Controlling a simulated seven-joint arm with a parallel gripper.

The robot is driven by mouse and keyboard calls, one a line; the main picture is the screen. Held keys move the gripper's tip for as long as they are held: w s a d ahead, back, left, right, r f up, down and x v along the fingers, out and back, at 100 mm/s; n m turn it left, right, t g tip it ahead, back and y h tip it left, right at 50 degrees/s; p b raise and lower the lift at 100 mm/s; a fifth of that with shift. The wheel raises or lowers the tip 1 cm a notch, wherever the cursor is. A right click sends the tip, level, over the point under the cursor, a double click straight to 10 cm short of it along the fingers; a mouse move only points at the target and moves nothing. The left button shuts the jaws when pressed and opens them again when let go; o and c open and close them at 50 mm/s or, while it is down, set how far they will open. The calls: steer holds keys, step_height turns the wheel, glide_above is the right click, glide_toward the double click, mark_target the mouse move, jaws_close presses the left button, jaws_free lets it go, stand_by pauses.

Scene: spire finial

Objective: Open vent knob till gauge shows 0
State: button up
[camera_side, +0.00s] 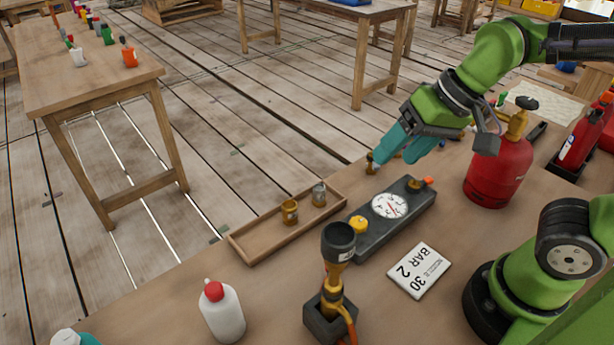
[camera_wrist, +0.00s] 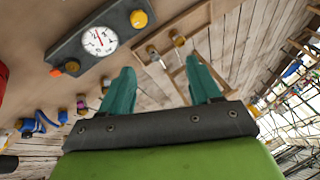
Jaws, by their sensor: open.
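A dark grey block (camera_side: 395,218) on the bench carries a round white gauge (camera_side: 389,205). A yellow knob (camera_side: 358,225) sits at its near-left end, and a brass knob (camera_side: 415,184) with an orange tip at its far end. Which is the vent knob is not marked legibly. The wrist view also shows the gauge (camera_wrist: 100,40), with a reddish needle, the yellow knob (camera_wrist: 138,18) and the brass-orange knob (camera_wrist: 72,66); the reading is too small to tell. My gripper (camera_side: 397,162) is open and empty, beyond the block and apart from both knobs. Its teal fingers also show in the wrist view (camera_wrist: 157,76).
A wooden tray (camera_side: 262,238) with two small fittings lies left of the block. A small brass fitting (camera_side: 370,164) stands near my fingers. A red gas cylinder (camera_side: 498,172), a torch on a stand (camera_side: 337,285), a white bottle (camera_side: 222,312) and a printed card (camera_side: 419,270) surround the block.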

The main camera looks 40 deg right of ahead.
mark_target(359, 222)
steer(key=w+a+f+m+g+h, duration=0.1)
steer(key=w+a+m+g+h, duration=0.3)
steer(key=m, duration=0.8)
steer(key=shift+g+y, duration=0.3)
steer(key=shift+y, duration=0.2)
steer(key=f, duration=0.5)
steer(key=d+f, duration=0.1)
steer(key=f, duration=1)
steer(key=shift+w+d+f, duration=0.25)
steer(key=shift+d+f, duration=0.1)
steer(key=shift+f, duration=0.05)
steer(key=c, duration=1.1)
steer(key=shift+o, duration=0.3)
